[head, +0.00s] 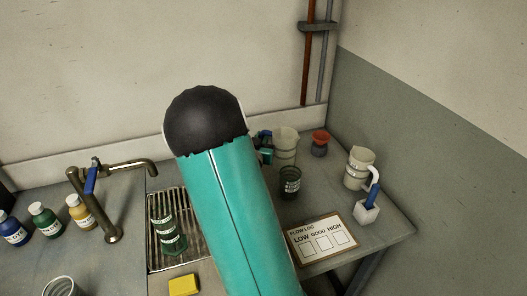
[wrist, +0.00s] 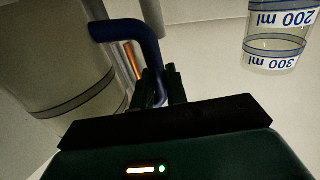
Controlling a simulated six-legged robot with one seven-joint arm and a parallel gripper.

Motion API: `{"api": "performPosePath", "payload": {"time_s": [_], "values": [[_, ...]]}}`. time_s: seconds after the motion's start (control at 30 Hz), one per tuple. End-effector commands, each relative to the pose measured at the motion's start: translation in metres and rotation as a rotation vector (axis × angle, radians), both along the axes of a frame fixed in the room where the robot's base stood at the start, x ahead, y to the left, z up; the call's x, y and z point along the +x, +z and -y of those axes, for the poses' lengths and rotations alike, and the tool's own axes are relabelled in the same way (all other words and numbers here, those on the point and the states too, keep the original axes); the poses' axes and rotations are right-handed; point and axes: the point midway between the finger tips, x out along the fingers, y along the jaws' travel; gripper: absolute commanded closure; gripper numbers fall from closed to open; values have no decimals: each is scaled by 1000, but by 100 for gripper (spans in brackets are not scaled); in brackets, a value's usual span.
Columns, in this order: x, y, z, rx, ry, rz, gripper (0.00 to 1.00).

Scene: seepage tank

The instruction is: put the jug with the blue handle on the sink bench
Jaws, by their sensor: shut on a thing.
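The jug with the blue handle (head: 286,146) is pale and translucent and stands upright at the back of the sink bench (head: 335,196). Its blue handle (head: 265,134) is on its left side. My gripper (wrist: 160,82) is shut on the blue handle (wrist: 128,32), which runs down between the fingers in the wrist view. The jug's body (wrist: 60,75) fills the left of that view. In the head view my arm hides most of the gripper, and I cannot tell whether the jug touches the bench.
A dark beaker (head: 290,183) stands just in front of the jug. A red-topped pot (head: 320,143) and a white-handled jug (head: 358,170) stand to the right. A flow log board (head: 320,238) lies in front. A marked clear vessel (wrist: 278,35) shows in the wrist view. A tap (head: 112,200) is left.

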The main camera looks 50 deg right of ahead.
Motion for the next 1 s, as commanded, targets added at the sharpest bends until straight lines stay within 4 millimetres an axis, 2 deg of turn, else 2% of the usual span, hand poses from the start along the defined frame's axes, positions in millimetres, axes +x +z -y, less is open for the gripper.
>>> {"api": "performPosePath", "payload": {"time_s": [0.4,0.8,0.83,0.9,0.93,1.0], "values": [[2,-50,3,-1,0,-2,100],[2,-55,2,-2,0,1,100],[2,-55,2,-2,0,1,84],[2,-55,2,-1,0,2,70],[2,-55,2,-1,0,2,64],[2,-55,2,-1,0,2,64]]}}
